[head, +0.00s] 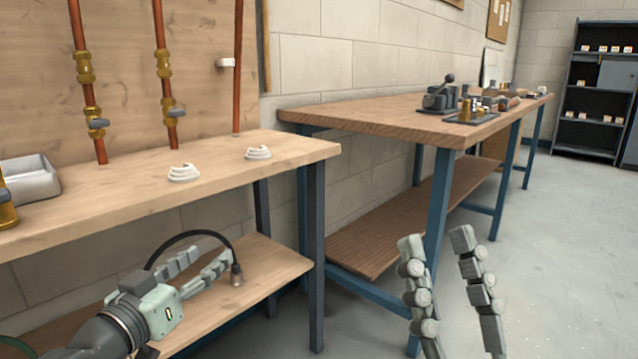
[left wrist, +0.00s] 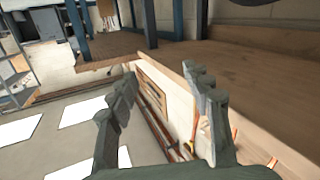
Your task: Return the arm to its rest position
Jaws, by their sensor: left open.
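My left gripper (head: 203,263) is low at the left in the head view, in front of the light wooden bench. Its two grey fingers are apart and point right, with nothing seen between them. In the left wrist view the left gripper (left wrist: 160,82) shows both fingers spread and empty, with a wooden bench edge beyond them. My right gripper (head: 437,242) stands at the lower right of the head view, fingers up and apart, empty. It appears in front of the far workbench's blue leg and the grey floor. Most of both arms is out of view.
The light bench (head: 225,190) bears two white coiled rings (head: 184,173) (head: 258,153) and a grey tray (head: 32,180). Copper pipes (head: 168,85) with brass valves stand behind it. A lower shelf (head: 255,268) is close to my left gripper. Open floor (head: 570,240) lies right.

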